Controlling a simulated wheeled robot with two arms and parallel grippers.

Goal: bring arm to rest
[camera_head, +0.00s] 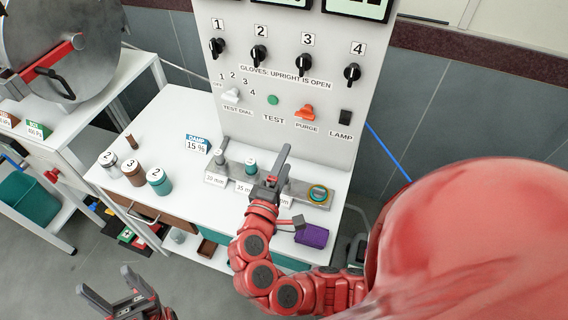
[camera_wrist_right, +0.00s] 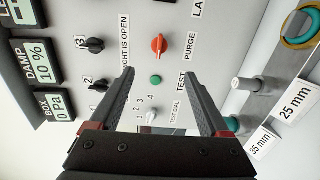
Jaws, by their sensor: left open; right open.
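My right arm reaches up over the white table, and its gripper (camera_head: 274,172) is in front of the metal rail at the foot of the panel. In the right wrist view the right gripper's two fingers (camera_wrist_right: 157,92) are spread apart with nothing between them. They point at the panel, around the green test button (camera_wrist_right: 155,79) in that picture. My left gripper (camera_head: 127,293) is at the lower left of the head view, over the floor in front of the table. Its fingers are apart and empty.
A grey panel (camera_head: 285,115) with black knobs and a red purge knob (camera_head: 305,112) rises behind the table (camera_head: 112,171). The rail (camera_head: 232,172) carries fittings and size labels. Several small jars (camera_head: 132,172) stand left.

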